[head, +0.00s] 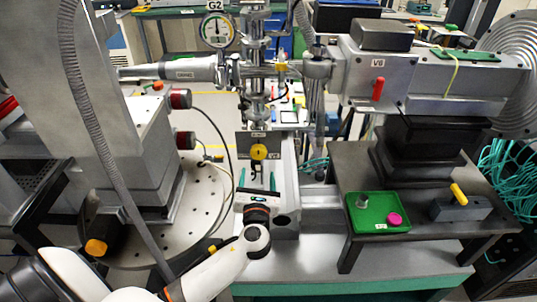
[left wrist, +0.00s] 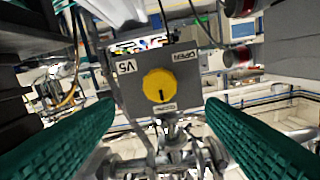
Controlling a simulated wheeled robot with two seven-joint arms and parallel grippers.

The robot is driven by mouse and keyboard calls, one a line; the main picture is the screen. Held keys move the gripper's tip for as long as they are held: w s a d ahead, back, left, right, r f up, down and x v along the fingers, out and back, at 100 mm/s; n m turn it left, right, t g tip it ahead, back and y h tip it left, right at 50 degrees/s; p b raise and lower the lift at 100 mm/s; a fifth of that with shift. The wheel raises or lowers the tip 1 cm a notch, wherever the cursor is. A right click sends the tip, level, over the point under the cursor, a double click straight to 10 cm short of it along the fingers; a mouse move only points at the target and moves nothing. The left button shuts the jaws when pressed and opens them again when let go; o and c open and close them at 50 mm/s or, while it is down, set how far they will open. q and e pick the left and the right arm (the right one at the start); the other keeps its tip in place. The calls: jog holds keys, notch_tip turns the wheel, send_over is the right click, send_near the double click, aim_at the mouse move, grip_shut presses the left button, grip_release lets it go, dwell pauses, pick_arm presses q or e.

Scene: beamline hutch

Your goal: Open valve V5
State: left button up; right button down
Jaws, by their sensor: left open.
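Valve V5 is a grey box (left wrist: 130,92) with a round yellow knob (left wrist: 160,86) on its face, and the V5 label appears upside down in the left wrist view. A short black mark on the knob points toward the small label below it in that view; I cannot read the small labels surely. In the head view the yellow knob (head: 258,152) sits low on the central vertical column. My left gripper (head: 258,180) is open and empty in front of and below the knob. Its teal fingers (left wrist: 158,106) stand on either side of the knob, apart from it. My right gripper is not visible.
Gauge G2 (head: 218,30) and metal piping rise above the valve. A valve with a red handle (head: 378,88) is at the upper right. A dark table (head: 340,180) at right holds a green tray (head: 375,222) and a grey block with a yellow lever (head: 459,194).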

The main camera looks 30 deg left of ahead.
aim_at(258, 155)
pick_arm(q)
jog(key=x, duration=1)
jog(key=shift+w+p, duration=0.15)
jog(key=shift+p, duration=0.2)
jog(key=shift+f, duration=0.1)
jog(key=c, duration=1)
